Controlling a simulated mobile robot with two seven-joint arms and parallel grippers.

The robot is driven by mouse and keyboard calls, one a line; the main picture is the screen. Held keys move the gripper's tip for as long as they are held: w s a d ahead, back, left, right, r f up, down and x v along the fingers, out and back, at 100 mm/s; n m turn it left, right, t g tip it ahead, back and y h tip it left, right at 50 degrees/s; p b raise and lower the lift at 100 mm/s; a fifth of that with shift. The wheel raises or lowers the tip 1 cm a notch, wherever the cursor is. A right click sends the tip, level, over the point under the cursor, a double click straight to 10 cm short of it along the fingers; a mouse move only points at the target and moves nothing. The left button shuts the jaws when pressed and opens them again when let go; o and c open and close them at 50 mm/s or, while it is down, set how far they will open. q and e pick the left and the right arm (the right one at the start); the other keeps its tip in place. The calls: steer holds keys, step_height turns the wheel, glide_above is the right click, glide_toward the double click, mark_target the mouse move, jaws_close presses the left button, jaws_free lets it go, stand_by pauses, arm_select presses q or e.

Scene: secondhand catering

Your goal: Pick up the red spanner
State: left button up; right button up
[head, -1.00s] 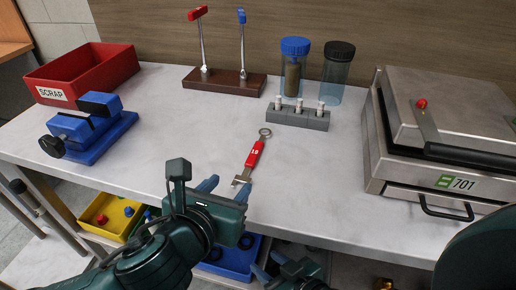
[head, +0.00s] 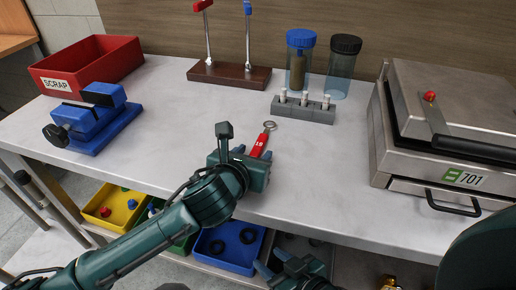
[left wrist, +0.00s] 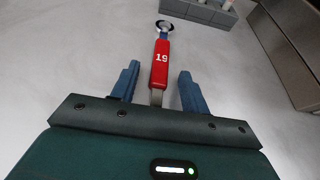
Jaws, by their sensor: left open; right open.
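The red spanner (head: 260,144) lies on the grey bench top, its ring end pointing away from me. In the left wrist view the spanner (left wrist: 160,62) shows a red grip marked 19, with the ring at the top. My left gripper (left wrist: 158,82) is open, with one blue finger on each side of the spanner's lower grip and shank. The spanner's near end is hidden behind the gripper body. In the head view my left gripper (head: 243,160) covers that near end. My right gripper (head: 276,268) is open and empty, low in front of the bench edge.
A grey block with white-topped pegs (head: 303,109) stands beyond the spanner. A steel press (head: 445,130) is at right. A blue vise (head: 94,122) and red scrap bin (head: 88,64) are at left. Coloured bins (head: 228,250) sit on the shelf below. The bench around the spanner is clear.

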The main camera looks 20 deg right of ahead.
arm_select(q)
jaws_close()
stand_by(0.5)
steer(key=shift+r, duration=0.1)
